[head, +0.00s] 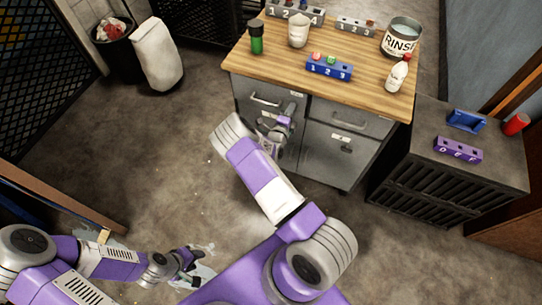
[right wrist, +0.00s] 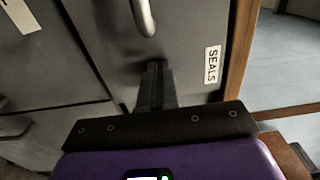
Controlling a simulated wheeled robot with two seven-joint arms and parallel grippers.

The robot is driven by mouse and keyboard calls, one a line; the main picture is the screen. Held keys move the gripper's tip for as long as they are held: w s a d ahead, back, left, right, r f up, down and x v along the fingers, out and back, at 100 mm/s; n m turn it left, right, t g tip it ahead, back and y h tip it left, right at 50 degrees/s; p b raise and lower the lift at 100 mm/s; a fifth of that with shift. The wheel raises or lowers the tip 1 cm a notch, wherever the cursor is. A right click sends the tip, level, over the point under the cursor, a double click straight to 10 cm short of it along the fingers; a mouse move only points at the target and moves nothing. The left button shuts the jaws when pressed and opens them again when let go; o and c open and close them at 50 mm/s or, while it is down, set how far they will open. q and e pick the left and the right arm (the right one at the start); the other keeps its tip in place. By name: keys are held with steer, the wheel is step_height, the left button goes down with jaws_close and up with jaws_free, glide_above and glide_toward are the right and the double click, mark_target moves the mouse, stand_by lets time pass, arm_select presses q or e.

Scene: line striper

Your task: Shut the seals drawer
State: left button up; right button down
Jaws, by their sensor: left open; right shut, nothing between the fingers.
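The seals drawer (head: 243,88) is the upper left drawer of the wood-topped cabinet, with a bar handle (head: 265,99). In the right wrist view its grey front (right wrist: 187,40) carries a SEALS label (right wrist: 212,64), and the handle (right wrist: 144,17) shows at the top. No drawer interior shows; I cannot tell whether the front is fully flush. My right gripper (right wrist: 156,72) is shut and empty, its fingertips close to the front beside the handle; contact is unclear. In the head view the right gripper (head: 287,118) partly covers the drawer's right side. My left gripper (head: 190,268) is open and empty, low over the floor.
The wooden top (head: 290,62) holds a blue numbered block (head: 329,68), a RINSE tin (head: 401,38), a white bottle (head: 397,77) and a green bottle (head: 256,40). Another drawer (head: 350,119) adjoins on the right. A dark low cabinet (head: 490,180) stands further right.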

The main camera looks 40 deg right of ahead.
steer(key=x, duration=0.2)
steer(key=shift+w+d+r, duration=0.1)
steer(key=shift+d+r, duration=0.15)
steer(key=shift+d+r, duration=0.1)
steer(key=p+v, duration=0.3)
steer(key=v, duration=1.1)
steer(key=shift+a+f+p, duration=0.35)
steer(key=shift+p, duration=0.05)
